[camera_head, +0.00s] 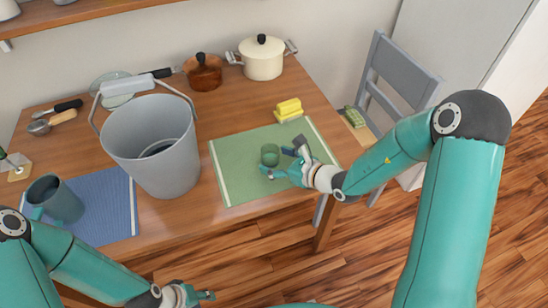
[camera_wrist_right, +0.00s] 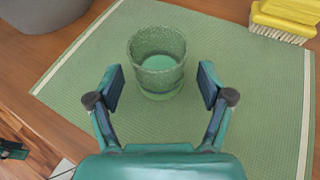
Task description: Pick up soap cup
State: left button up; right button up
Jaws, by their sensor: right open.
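The soap cup, a small green translucent cup (camera_head: 270,155), stands upright on the green mat (camera_head: 237,182) at the right of the table. In the right wrist view the cup (camera_wrist_right: 158,50) sits ahead of my right gripper (camera_wrist_right: 160,88), with its lower part near the gap between the fingertips. My right gripper (camera_head: 283,162) is open, its fingers spread to either side, not seen touching the cup. My left gripper (camera_head: 203,296) is at the bottom of the head view, in front of the table and far from the cup; its opening is unclear.
A grey bucket (camera_head: 130,140) stands left of the green mat. A yellow brush (camera_head: 289,108) lies behind the cup; it also shows in the wrist view (camera_wrist_right: 287,15). A teal mug (camera_head: 62,203) is on the blue mat (camera_head: 105,225). Pots (camera_head: 262,62) stand at the back.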

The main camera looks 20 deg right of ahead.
jog(key=shift+x, duration=1.25)
jog(key=c, duration=1.3)
jog(key=shift+r, duration=0.15)
notch_tip(320, 180, up, 20)
jog(key=p, duration=0.3)
jog(key=o, duration=0.4)
grip_shut()
